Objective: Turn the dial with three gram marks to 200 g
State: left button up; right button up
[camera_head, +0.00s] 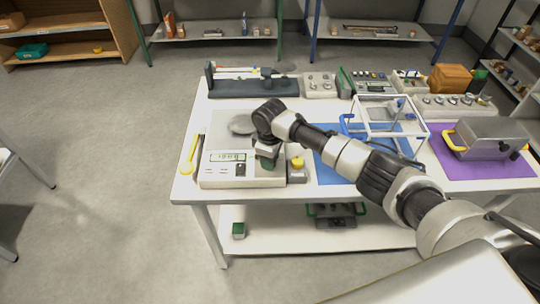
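A pale bench scale (215,180) with a small lit display (231,156) stands at the front left of the white table. A small dark knob (240,169) shows on its front panel. No gram marks are readable, so I cannot tell which part is the dial with three marks. My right arm reaches in from the right, and my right gripper (267,162) points down at the right end of the scale's panel. Its fingertips and whatever lies beneath them are hidden or too small to make out. My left gripper is not in view.
A yellow-topped block (297,168) stands just right of my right gripper. A blue mat (334,175) with a clear framed case (390,118) lies farther right. A metal box (487,136) sits on a purple mat (510,166). Weight sets and a dark rack (235,88) line the back.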

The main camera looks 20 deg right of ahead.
jog(key=shift+n+p, duration=0.3)
jog(key=shift+n, duration=1.8)
jog(key=o, duration=0.9)
jog(key=shift+r, duration=0.1)
notch_tip(320, 180, up, 11)
jog(key=shift+f+b, duration=0.2)
jog(key=shift+b, duration=0.5)
